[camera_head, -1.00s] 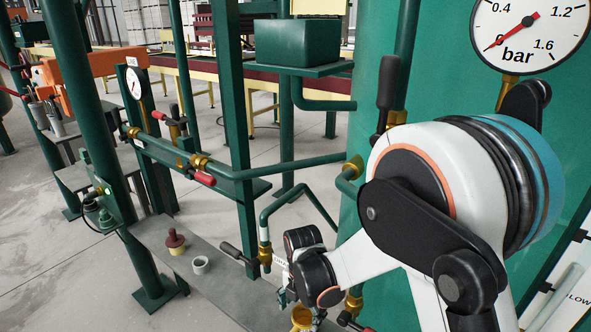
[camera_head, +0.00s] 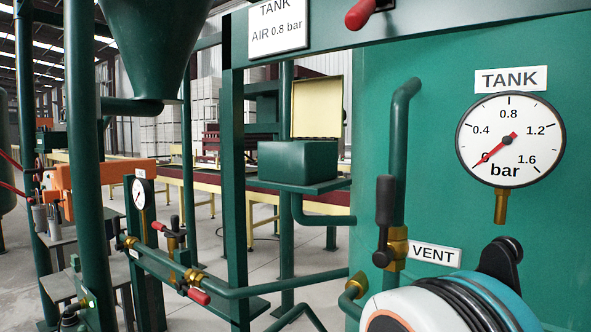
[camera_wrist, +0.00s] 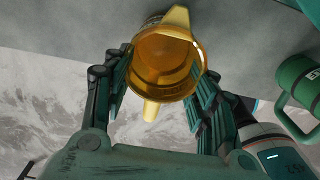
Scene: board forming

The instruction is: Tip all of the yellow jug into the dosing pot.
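The yellow jug (camera_wrist: 166,66) is in the wrist view, its round mouth facing the camera and its inside amber; I cannot tell how full it is. My gripper (camera_wrist: 160,88) has a dark green finger on each side of the jug and appears closed on it. Neither the gripper nor the jug shows in the head view now. I cannot identify the dosing pot with certainty. A green box (camera_head: 297,161) with a raised cream lid (camera_head: 317,107) stands on a shelf in the head view.
The green tank (camera_head: 460,215) fills the right, with a gauge (camera_head: 511,140) and a vent valve (camera_head: 385,215). Green posts and pipes (camera_head: 280,284) cross the middle.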

